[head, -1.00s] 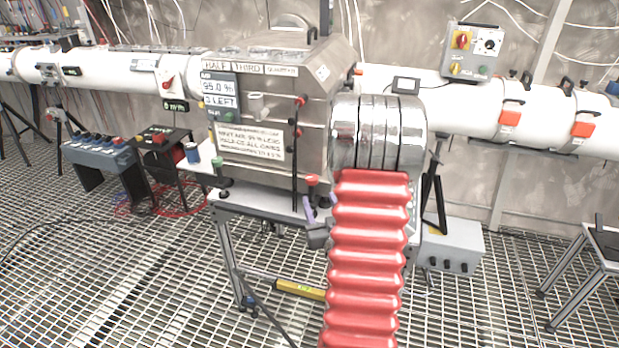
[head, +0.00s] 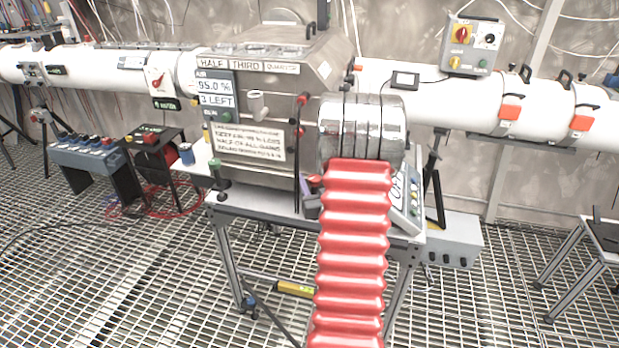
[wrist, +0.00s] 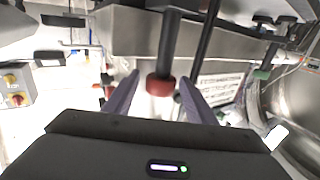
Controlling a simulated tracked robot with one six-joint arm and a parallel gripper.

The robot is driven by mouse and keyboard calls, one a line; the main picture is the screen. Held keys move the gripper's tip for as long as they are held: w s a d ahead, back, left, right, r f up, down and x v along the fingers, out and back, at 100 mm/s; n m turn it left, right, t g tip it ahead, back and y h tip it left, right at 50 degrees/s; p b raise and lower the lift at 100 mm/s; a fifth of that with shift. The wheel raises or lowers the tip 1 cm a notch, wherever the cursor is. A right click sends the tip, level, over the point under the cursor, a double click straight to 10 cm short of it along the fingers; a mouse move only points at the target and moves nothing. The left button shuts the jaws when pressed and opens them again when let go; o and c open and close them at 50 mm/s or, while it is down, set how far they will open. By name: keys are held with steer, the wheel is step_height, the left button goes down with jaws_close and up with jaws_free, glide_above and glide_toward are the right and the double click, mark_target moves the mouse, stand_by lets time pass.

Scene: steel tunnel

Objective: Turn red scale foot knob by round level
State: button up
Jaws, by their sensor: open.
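A red knob (wrist: 160,86) on a dark post shows in the wrist view, between the two purple fingers of my gripper (wrist: 158,92). The fingers are open, one on each side of it; I cannot tell whether either touches. In the head view the red knob (head: 315,181) is partly hidden by my red sleeved arm, with my gripper (head: 311,204) just below it. I cannot make out a round level.
A steel box (head: 260,120) with labels and a display reading 95.0 % stands on a framed table (head: 255,205). A grey panel with buttons (head: 410,210) sits behind my arm. White pipes (head: 450,100) run along the wall. The grating floor (head: 120,270) is open at front left.

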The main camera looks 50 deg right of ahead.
steer(key=shift+c, duration=0.4)
steer(key=shift+w, duration=0.1)
steer(key=c, duration=0.9)
steer(key=shift+d, duration=0.1)
steer(key=shift+c, duration=0.3)
steer(key=shift+n+t+y, duration=0.5)
steer(key=shift+n+y, duration=0.1)
steer(key=shift+y, duration=0.2)
steer(key=shift+n+t+y, duration=0.55)
steer(key=shift+n+y, duration=0.35)
steer(key=shift+y, duration=0.4)
steer(key=shift+n+t+y, duration=0.55)
steer(key=shift+n+y, duration=0.35)
steer(key=shift+y, duration=0.4)
steer(key=shift+n+y, duration=1.5)
steer(key=shift+y, duration=0.8)
